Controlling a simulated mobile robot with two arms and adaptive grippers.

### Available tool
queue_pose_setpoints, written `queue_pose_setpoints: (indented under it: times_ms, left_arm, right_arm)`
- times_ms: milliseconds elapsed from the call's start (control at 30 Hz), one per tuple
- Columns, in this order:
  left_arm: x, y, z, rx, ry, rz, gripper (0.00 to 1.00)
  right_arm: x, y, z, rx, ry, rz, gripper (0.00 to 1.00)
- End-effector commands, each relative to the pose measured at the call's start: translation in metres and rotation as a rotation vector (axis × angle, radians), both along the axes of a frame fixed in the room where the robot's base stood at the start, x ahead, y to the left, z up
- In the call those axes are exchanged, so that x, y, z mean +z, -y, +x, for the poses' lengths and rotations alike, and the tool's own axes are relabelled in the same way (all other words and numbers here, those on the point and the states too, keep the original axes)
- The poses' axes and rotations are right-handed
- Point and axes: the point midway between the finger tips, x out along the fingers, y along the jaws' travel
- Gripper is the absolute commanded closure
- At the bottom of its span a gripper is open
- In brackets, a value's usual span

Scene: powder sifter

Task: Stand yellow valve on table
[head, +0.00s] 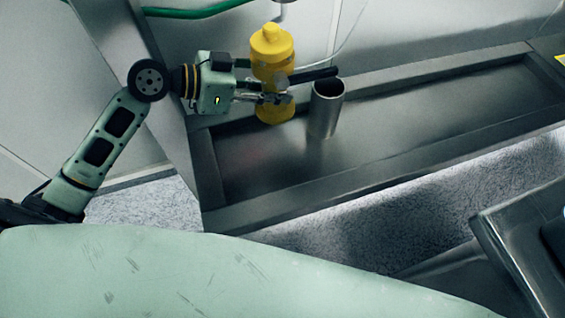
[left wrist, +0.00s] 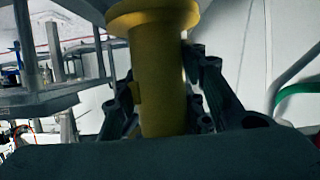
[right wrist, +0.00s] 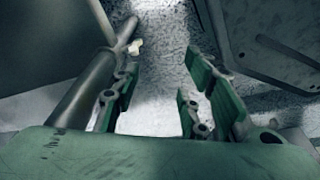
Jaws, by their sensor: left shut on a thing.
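The yellow valve (head: 271,50) is upright at the left end of the metal table (head: 420,108), with a dark handle (head: 315,75) pointing right. My left gripper (head: 280,90) is shut on its middle. In the left wrist view the yellow body (left wrist: 160,85) stands between the fingers. Whether its base touches the table is hard to tell. My right gripper (right wrist: 158,100) is open and empty in the right wrist view, above a speckled floor; it is not in the head view.
A green hose (head: 195,12) runs behind my left arm. A dark metal surface (head: 520,240) is at lower right.

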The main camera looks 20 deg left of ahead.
Motion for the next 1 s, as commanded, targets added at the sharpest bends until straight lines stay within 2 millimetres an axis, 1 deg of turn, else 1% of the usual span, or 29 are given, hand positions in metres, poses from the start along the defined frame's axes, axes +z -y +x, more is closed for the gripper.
queue_pose_setpoints:
  times_ms: [33,100,333,600,833,1000]
  left_arm:
    - [-0.016,0.000,0.005,0.003,0.007,0.001,1.00]
    - [-0.025,0.001,0.008,0.004,0.007,0.005,1.00]
    - [-0.042,0.001,0.015,0.009,0.004,0.010,1.00]
    - [-0.087,0.001,0.015,0.011,-0.001,0.008,1.00]
    - [-0.106,0.001,0.015,0.010,0.001,0.009,1.00]
    - [-0.129,0.001,0.015,0.012,0.001,0.008,1.00]
  right_arm:
    - [-0.009,-0.001,0.005,-0.001,0.007,0.001,0.60]
    - [-0.007,-0.001,0.010,-0.002,0.011,0.001,0.60]
    - [0.000,-0.002,0.018,-0.004,0.019,0.002,0.60]
    - [0.025,-0.004,0.029,-0.006,0.035,0.004,0.60]
    - [0.038,-0.004,0.033,-0.007,0.040,0.004,0.60]
    - [0.052,-0.004,0.037,-0.009,0.049,0.005,0.60]
